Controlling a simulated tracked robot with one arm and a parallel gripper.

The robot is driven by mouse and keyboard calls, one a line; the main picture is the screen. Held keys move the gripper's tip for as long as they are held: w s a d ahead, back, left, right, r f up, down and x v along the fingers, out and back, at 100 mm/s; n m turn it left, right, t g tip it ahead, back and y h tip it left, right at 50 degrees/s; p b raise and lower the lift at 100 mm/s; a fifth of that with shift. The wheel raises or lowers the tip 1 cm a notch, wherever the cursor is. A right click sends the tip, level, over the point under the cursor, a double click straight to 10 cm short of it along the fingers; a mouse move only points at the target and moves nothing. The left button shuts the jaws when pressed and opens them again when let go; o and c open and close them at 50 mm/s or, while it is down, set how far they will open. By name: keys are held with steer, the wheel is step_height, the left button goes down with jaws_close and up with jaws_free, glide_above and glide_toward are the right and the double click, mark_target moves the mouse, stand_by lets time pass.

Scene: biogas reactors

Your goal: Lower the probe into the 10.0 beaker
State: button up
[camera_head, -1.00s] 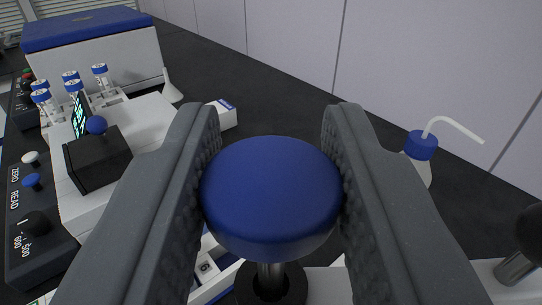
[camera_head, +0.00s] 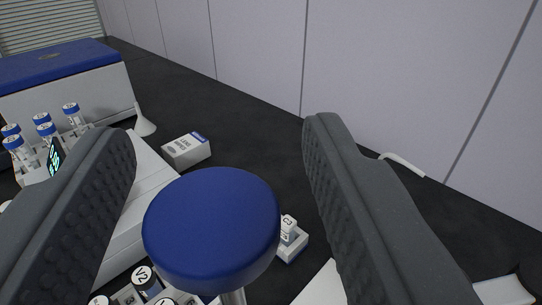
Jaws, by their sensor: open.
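A round blue knob (camera_head: 212,228) on a thin metal stem stands in the lower middle of the view. The knob sits low between the fingers, nearer the camera than the fingertips. I cannot make out the probe itself or a beaker marked 10.0; the knob and my fingers hide much of the area below.
Capped vials (camera_head: 142,276) stand at the bottom, one marked V2. A small white block (camera_head: 290,238) is right of the knob. A white box (camera_head: 187,149), a funnel (camera_head: 144,121), blue-capped tubes (camera_head: 71,112) and a blue-lidded case (camera_head: 70,85) lie beyond.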

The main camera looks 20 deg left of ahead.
stand_by(0.3)
steer(key=v, duration=1.3)
steer(key=shift+s, duration=0.35)
steer(key=shift+d, duration=0.15)
steer(key=shift+f, duration=0.15)
steer(key=shift+c, duration=0.7)
steer(key=w+d+f+m+t+h+b, duration=0.1)
steer(key=w+d+f+m+h+b, duration=0.15)
steer(key=w+d+f+m, duration=0.35)
steer(key=w+a+f+n, duration=0.1)
steer(key=w+a, duration=0.1)
steer(key=w, duration=1)
steer(key=shift+w+a+f+n+h, duration=0.2)
steer(key=shift+w+f+n+h, duration=0.1)
steer(key=shift+f+h, duration=0.15)
steer(key=shift+r, duration=0.1)
jaws_close()
